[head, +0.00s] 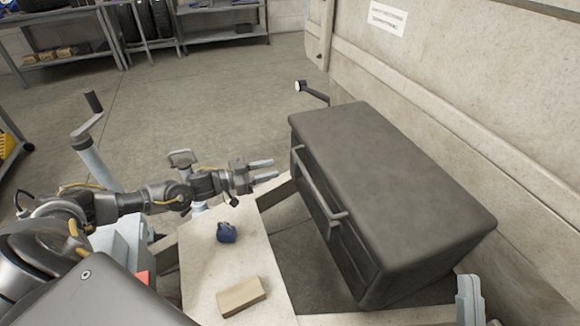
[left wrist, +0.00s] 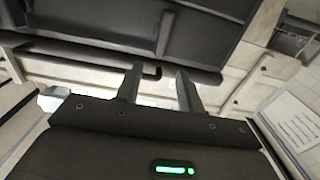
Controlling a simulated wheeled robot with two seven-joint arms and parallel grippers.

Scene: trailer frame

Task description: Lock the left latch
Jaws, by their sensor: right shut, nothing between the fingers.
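A dark grey box (head: 390,170) with a long bar handle (head: 318,185) along its front stands right of centre in the head view. I cannot make out a separate left latch for certain. My left gripper (head: 263,170) is open and empty in front of the box's left part, apart from the bar.
A pale board (head: 200,262) in front of the box carries a dark blue object (head: 227,232) and a tan block (head: 241,296). A crank post (head: 95,160) stands at left. A pale wall (head: 460,90) rises behind the box.

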